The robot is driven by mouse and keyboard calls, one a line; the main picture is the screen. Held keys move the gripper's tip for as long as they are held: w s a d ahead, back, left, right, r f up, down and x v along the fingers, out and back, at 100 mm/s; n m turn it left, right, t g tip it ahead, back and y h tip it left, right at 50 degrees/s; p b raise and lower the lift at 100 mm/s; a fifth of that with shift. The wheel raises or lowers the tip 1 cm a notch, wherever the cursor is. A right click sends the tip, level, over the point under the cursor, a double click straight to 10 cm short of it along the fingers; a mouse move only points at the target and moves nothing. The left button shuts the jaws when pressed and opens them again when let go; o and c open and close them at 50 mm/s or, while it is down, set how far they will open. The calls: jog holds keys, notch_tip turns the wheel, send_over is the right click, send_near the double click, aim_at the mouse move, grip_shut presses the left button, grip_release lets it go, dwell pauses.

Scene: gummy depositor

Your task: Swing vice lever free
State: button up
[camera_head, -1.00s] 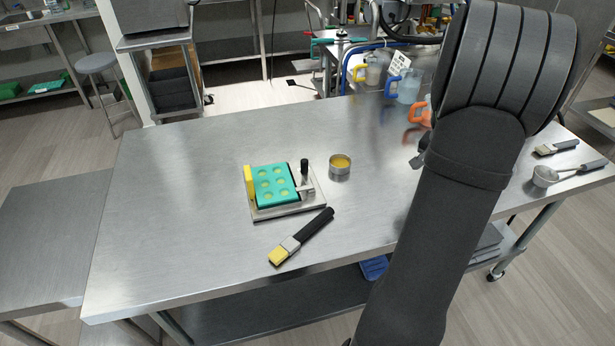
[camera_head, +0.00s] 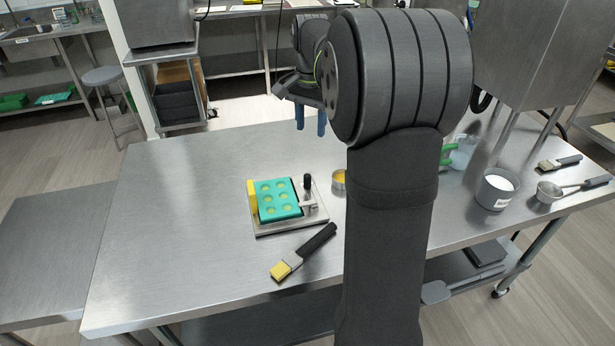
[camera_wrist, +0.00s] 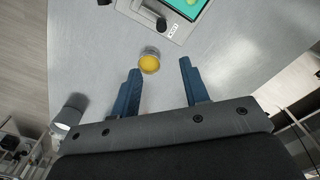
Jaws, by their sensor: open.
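The vice (camera_head: 290,223) is a flat metal plate with a yellow jaw (camera_head: 253,196) at its left. A teal mold (camera_head: 278,198) with several round cavities sits in it. The vice lever (camera_head: 307,184) has an upright black handle at the plate's right side. In the wrist view the black lever knob (camera_wrist: 161,24) and part of the teal mold (camera_wrist: 187,6) show at the top edge. My gripper (camera_head: 310,126) is open and empty, in the air behind the vice and apart from it. In the wrist view its two blue fingers (camera_wrist: 161,88) are spread wide.
A brush (camera_head: 304,252) lies in front of the vice. A grey pot (camera_head: 495,190) stands at the right. The table's left side (camera_head: 170,230) is clear.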

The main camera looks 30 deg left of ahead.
aim_at(307, 175)
jog(key=f, duration=1.7)
jog(key=shift+s+a, duration=0.3)
grip_shut()
